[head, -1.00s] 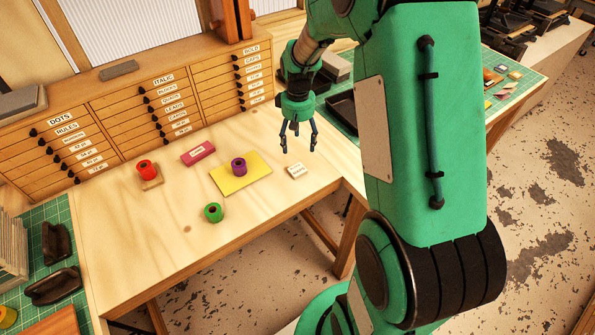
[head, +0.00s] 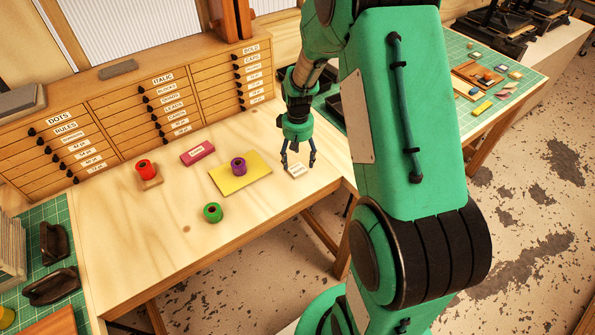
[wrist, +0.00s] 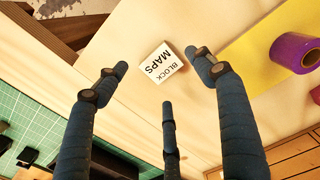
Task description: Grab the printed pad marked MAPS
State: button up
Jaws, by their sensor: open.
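The printed pad marked MAPS (wrist: 162,64) is a small white block on the wooden table, with the words BLOCK MAPS on its top. In the head view the pad (head: 297,170) lies near the table's right end, just under my gripper (head: 298,168). In the wrist view my gripper (wrist: 160,85) has its dark blue fingers spread apart, with the pad beyond the fingertips and between them. The gripper is open and empty, and appears to be above the pad, not touching it.
A yellow sheet (head: 228,183) with a purple roll (head: 238,165) lies left of the pad. Drawer cabinets (head: 150,110) line the back.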

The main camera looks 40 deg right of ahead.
aim_at(298, 169)
jog(key=shift+w+f+b, duration=0.15)
jog(key=shift+f+b, duration=0.15)
jog(key=shift+f, duration=2.3)
jog(key=shift+c, duration=0.5)
jog(key=c, duration=0.9)
